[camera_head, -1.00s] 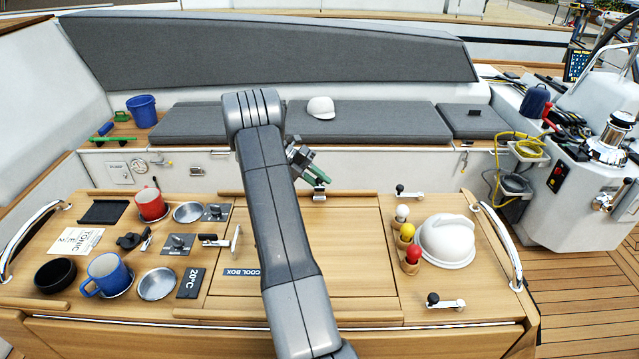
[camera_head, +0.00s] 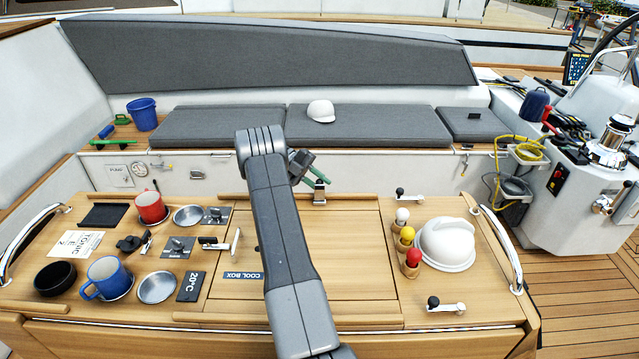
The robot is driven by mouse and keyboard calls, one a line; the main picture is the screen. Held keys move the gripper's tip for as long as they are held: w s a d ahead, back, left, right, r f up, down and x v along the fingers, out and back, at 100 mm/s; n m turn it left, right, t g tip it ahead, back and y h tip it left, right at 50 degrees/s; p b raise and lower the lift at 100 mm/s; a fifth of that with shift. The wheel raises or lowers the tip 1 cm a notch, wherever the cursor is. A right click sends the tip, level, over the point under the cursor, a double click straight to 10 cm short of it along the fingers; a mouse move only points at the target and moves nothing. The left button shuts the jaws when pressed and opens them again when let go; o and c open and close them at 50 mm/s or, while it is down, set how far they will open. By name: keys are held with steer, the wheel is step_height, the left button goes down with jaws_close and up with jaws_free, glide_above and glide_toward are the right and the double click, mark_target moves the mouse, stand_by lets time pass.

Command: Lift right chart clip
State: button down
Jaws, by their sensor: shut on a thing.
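The right chart clip (camera_head: 319,196) is a small silver fitting with a dark upper end, at the back edge of the wooden table. My gripper (camera_head: 318,182) comes in from behind my arm, with a green part along its side. Its tip meets the upper end of the clip and is shut on it. The clip's lower part still stands at the table edge, and its upper part points up. My arm covers the table's middle and hides part of the gripper. No other clip shows clearly beside it.
The cool box lid (camera_head: 345,245) lies bare right of my arm. Mugs (camera_head: 108,278) and dishes fill the left. The grey bench cushion (camera_head: 370,127) lies behind.

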steer(key=c, duration=1.6)
jaws_free()
